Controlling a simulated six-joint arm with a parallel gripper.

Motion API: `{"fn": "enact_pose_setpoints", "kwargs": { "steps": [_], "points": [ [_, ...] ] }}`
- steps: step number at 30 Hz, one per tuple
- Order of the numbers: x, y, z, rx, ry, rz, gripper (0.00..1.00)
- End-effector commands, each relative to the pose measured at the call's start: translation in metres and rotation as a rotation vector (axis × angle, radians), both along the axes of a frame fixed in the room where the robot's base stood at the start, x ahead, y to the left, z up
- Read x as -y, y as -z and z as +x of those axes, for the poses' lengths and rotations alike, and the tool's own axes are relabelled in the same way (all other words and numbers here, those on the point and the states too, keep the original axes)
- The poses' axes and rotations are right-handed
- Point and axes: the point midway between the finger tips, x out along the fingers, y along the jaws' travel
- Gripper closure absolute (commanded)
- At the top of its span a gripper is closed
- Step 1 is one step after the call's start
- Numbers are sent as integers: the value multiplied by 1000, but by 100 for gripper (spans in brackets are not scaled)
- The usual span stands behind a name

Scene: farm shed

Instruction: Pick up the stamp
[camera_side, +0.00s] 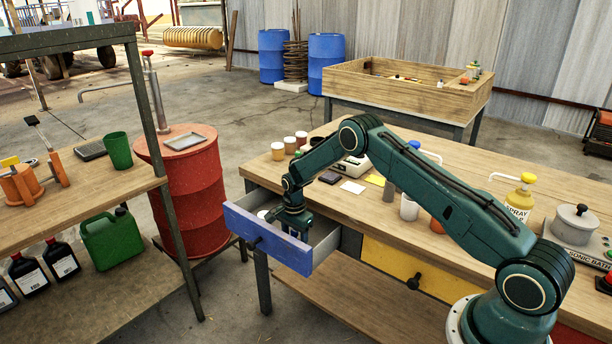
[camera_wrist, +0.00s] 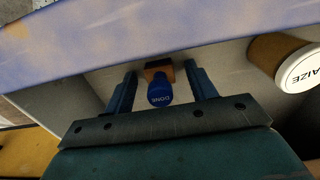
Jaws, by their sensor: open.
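The stamp (camera_wrist: 159,90) shows in the wrist view as a blue round knob marked "DONE" on a small brown block. It is inside the open drawer with the blue front (camera_side: 268,240). My gripper (camera_wrist: 160,85) is open, with one finger on each side of the stamp, apart from it. In the side view my gripper (camera_side: 293,226) reaches down into the drawer. The stamp cannot be made out clearly there.
A jar with a white lid marked "AIZE" (camera_wrist: 300,70) lies in the drawer to the right of my gripper. The drawer walls are close around. On the workbench (camera_side: 340,215) above stand several jars, a spray bottle (camera_side: 520,200) and a grey pot (camera_side: 575,222).

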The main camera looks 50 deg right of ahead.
Motion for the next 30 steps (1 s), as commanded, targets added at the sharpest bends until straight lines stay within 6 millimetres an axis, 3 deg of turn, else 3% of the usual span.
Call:
{"fn": "enact_pose_setpoints", "kwargs": {
  "steps": [12, 20, 30],
  "points": [
    [0, 0, 0, 0, 0, 0, 44],
    [0, -1, 0, 0, 0, 0, 92],
    [0, -2, 0, 1, 0, 0, 93]
  ]
}}
